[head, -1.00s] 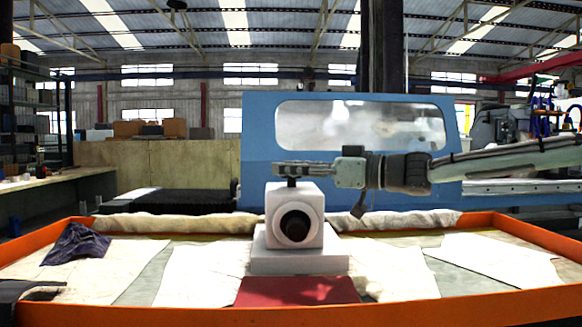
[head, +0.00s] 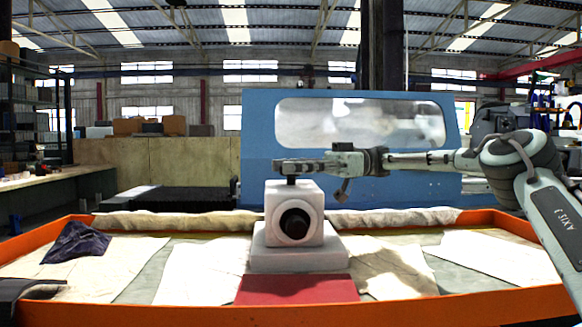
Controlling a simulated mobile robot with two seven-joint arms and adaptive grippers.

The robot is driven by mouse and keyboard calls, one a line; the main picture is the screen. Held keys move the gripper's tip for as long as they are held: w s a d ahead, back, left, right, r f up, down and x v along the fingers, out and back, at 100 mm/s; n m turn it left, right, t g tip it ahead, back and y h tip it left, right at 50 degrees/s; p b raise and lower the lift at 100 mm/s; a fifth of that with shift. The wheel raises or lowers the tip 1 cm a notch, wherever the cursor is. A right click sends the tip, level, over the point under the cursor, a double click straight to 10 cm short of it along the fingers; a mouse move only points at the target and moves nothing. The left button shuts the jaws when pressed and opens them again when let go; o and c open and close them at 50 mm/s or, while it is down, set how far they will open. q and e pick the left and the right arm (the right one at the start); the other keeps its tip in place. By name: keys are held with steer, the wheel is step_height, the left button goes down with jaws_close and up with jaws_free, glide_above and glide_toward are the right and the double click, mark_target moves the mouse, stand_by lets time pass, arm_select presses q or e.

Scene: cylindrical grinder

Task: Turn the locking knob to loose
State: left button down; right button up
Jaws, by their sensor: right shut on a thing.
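A white block-shaped housing (head: 273,215) with a round dark bore in its front stands on a white stepped base (head: 300,262) in the middle of the orange-rimmed tray. The locking knob (head: 291,181) sits on top of the housing. Only its short dark stem shows, and its upper part is hidden by my right gripper. My right gripper (head: 288,167) comes in level from the right and is shut on the knob. I cannot make out my left gripper.
The orange tray rim (head: 440,309) runs around the work area. Pale cloths and a dark blue rag (head: 76,243) lie in it. A red pad (head: 297,290) lies in front of the base. The blue machine cover (head: 258,130) stands behind. A dark shape fills the lower left corner.

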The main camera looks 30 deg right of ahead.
steer(key=shift+n+g, duration=0.7)
steer(key=shift+g, duration=0.5)
arm_select(q)
steer(key=shift+s+d, duration=0.15)
steer(key=shift+s, duration=0.05)
arm_select(e)
steer(key=shift+n+g, duration=0.4)
steer(key=shift+g, duration=0.1)
arm_select(q)
steer(key=shift+w, duration=0.15)
arm_select(e)
steer(key=o, duration=1.2)
steer(key=shift+s+a, duration=0.1)
